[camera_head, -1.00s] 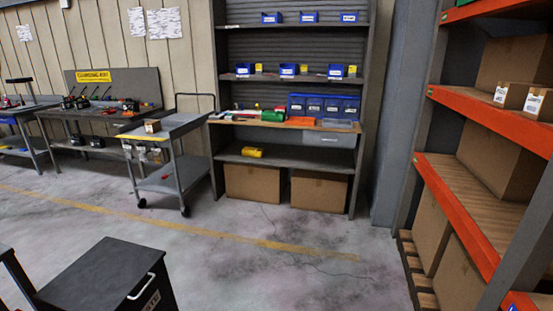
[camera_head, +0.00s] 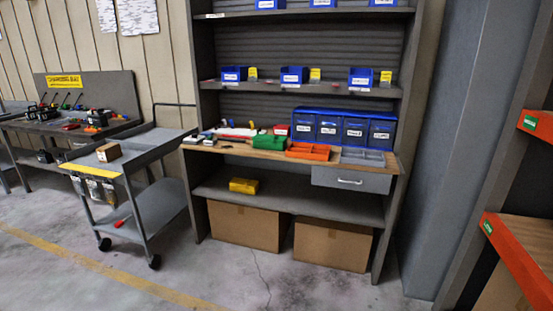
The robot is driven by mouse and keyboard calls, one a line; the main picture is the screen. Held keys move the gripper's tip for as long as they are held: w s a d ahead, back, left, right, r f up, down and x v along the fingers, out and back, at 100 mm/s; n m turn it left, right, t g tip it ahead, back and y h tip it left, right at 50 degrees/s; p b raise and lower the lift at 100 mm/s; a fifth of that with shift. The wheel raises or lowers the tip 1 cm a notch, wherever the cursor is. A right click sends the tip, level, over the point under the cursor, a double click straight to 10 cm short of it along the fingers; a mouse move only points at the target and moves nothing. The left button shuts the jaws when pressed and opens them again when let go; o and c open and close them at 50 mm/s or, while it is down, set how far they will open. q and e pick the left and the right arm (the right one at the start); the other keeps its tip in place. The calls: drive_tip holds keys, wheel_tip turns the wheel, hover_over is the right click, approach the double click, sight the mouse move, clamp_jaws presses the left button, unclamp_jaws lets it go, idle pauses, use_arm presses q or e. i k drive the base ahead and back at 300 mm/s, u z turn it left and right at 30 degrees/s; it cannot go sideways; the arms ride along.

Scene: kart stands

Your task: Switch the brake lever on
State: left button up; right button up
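I cannot make out a brake lever for certain in this view. A grey two-tier wheeled cart (camera_head: 160,207) stands left of the shelf unit, with a yellow front edge and a dark push bar (camera_head: 175,104) at its back. A small brown box (camera_head: 108,152) is on its top tier and a red item (camera_head: 122,221) is on its lower tier. Details at its casters are too small to tell. Neither of my grippers shows.
A workbench (camera_head: 60,131) with tools and a yellow sign is at the left. A shelf unit (camera_head: 340,203) with blue bins and cardboard boxes fills the middle. An orange-edged rack (camera_head: 515,262) is at the right. The floor (camera_head: 60,270) in front of the cart is clear.

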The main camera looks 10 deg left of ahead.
sight(120, 224)
drive_tip(key=i, duration=0.65)
drive_tip(key=u, duration=1.85)
drive_tip(key=i, duration=2)
drive_tip(key=u, duration=0.75)
drive_tip(key=i, duration=0.4)
drive_tip(key=u, duration=0.25)
